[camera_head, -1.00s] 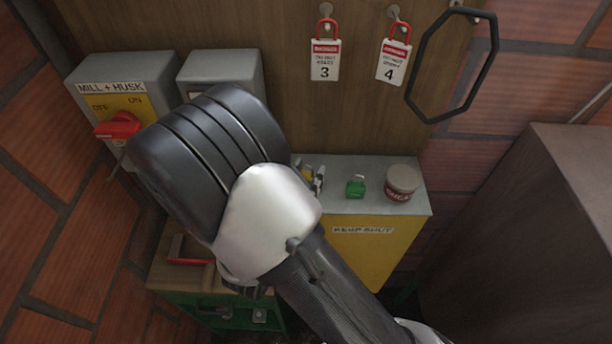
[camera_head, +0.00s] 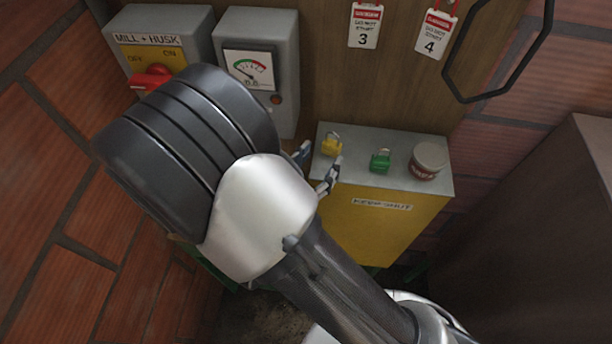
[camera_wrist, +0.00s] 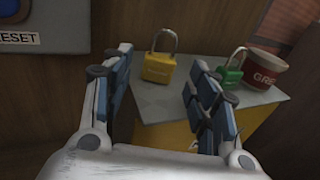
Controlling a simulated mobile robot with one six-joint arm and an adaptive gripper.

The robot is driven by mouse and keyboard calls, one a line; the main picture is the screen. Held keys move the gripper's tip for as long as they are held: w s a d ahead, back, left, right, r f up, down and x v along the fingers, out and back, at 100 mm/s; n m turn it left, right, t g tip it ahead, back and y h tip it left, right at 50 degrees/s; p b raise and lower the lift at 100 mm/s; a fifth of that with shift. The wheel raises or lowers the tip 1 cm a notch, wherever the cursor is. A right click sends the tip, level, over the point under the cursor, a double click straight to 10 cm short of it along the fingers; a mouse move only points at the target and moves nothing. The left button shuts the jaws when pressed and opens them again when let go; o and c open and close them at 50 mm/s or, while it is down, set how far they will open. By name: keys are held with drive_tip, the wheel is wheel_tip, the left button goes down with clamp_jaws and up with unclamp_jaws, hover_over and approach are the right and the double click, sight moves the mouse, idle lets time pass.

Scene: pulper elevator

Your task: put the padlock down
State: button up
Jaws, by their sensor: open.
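A yellow padlock (camera_head: 331,145) stands upright on the grey top of the yellow cabinet (camera_head: 398,185), near its left back part. It also shows in the wrist view (camera_wrist: 159,66), beyond and between my fingers. A green padlock (camera_head: 380,161) stands to its right, and in the wrist view it is partly behind my right finger (camera_wrist: 232,72). My gripper (camera_head: 318,168) is open and empty, just in front of the yellow padlock and apart from it. In the wrist view its fingers (camera_wrist: 160,98) are spread wide. The task does not say which padlock is meant.
A tub of grease (camera_head: 430,160) stands at the cabinet top's right. Behind are a switch box with a red handle (camera_head: 152,78), a gauge box (camera_head: 262,75) and hanging tags (camera_head: 364,27). A brown block (camera_head: 550,240) stands at right. Bare cabinet top lies between the padlocks.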

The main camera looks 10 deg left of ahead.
drive_tip(key=v, duration=0.6)
drive_tip(key=s+d+r+m+g+h, duration=0.2)
drive_tip(key=d+r+m+g, duration=0.1)
drive_tip(key=d+m+g, duration=0.6)
drive_tip(key=s+d+r+m+g+h, duration=0.2)
drive_tip(key=s+d+r+m+g, duration=0.15)
drive_tip(key=d+m, duration=0.5)
drive_tip(key=s+d+m+g+y, duration=0.3)
drive_tip(key=s+d+m+y, duration=0.15)
drive_tip(key=m+y, duration=0.2)
drive_tip(key=a+r+m+t+y, duration=0.3)
drive_tip(key=r+m+t+y, duration=0.1)
drive_tip(key=r+m, duration=0.3)
drive_tip(key=shift+s, duration=0.25)
drive_tip(key=shift+a+t+y, duration=0.1)
drive_tip(key=shift+t+y, duration=0.15)
